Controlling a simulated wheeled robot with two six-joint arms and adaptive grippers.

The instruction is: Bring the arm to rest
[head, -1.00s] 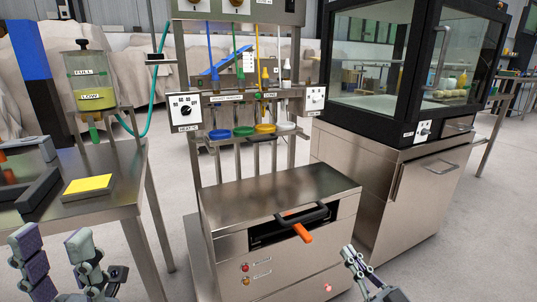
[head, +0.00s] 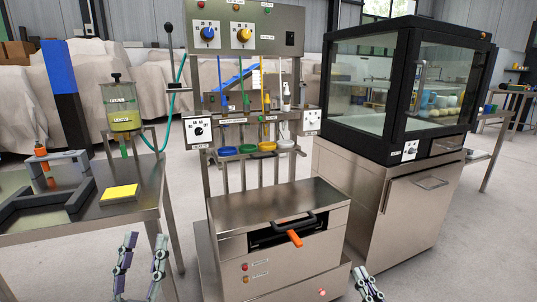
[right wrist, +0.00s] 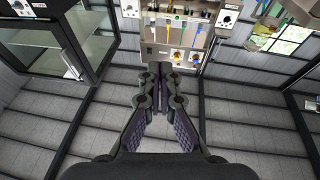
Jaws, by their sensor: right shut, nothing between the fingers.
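My left gripper (head: 140,240) is at the bottom left of the head view, fingers upright and apart. It is empty, in front of the steel table's leg. My right gripper (head: 362,270) is at the bottom of the head view, right of the machine's lower cabinet, and partly cut off by the frame edge.
A steel machine (head: 280,205) with knobs, coloured cups and an orange-handled drawer stands in the middle. A glass-fronted cabinet (head: 385,90) is at the right. A steel table (head: 135,210) with a yellow pad (head: 120,193) is at the left. Floor at the lower right is clear.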

